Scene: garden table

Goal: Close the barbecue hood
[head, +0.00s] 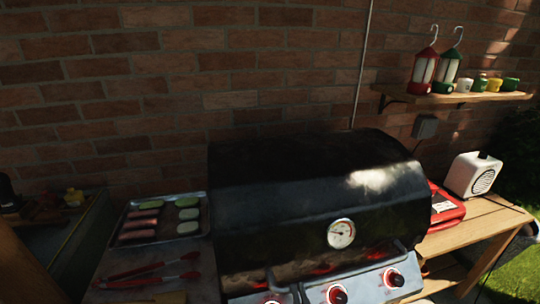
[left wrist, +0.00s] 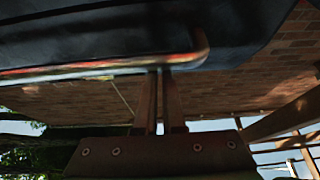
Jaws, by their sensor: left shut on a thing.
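The black barbecue hood (head: 300,205), with a round dial thermometer on its front, is down low over the grill body in the head view. I cannot tell whether its lower edge is fully seated. In the left wrist view the dark hood (left wrist: 110,35) fills the top, with its metal handle bar (left wrist: 100,68) along the edge. My left gripper (left wrist: 164,72) is shut on this handle bar, near its bent end. The left gripper is not clearly visible in the head view. My right gripper is not in view.
A tray of food (head: 155,236) and red tongs (head: 150,270) lie left of the grill. Control knobs (head: 338,294) line its front. A red case (head: 444,207) and a white speaker (head: 474,175) stand on the right. A wall shelf (head: 450,97) holds lanterns and cups.

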